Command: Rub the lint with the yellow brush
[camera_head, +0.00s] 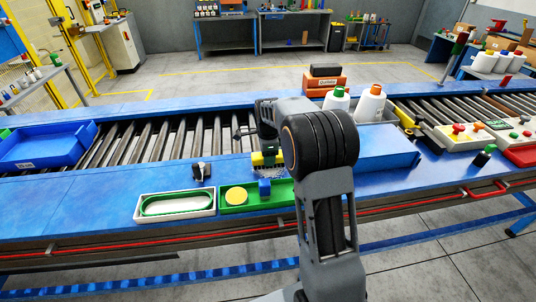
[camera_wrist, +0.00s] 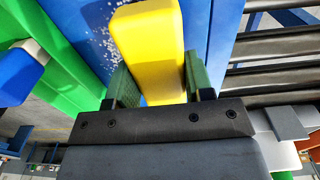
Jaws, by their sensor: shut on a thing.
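My gripper (camera_wrist: 152,90) is shut on the yellow brush (camera_wrist: 150,42), with one green finger pad on each side of it. In the head view the yellow brush (camera_head: 266,159) is at the end of my arm, low over the blue table edge. Pale speckled lint (camera_wrist: 103,35) lies on the blue surface beside the brush in the wrist view. In the head view the lint (camera_head: 268,173) shows just below the brush. I cannot tell whether the bristles touch it; the brush's underside is hidden.
A small dark item (camera_head: 201,171) stands nearby. The roller conveyor (camera_head: 180,140) runs behind.

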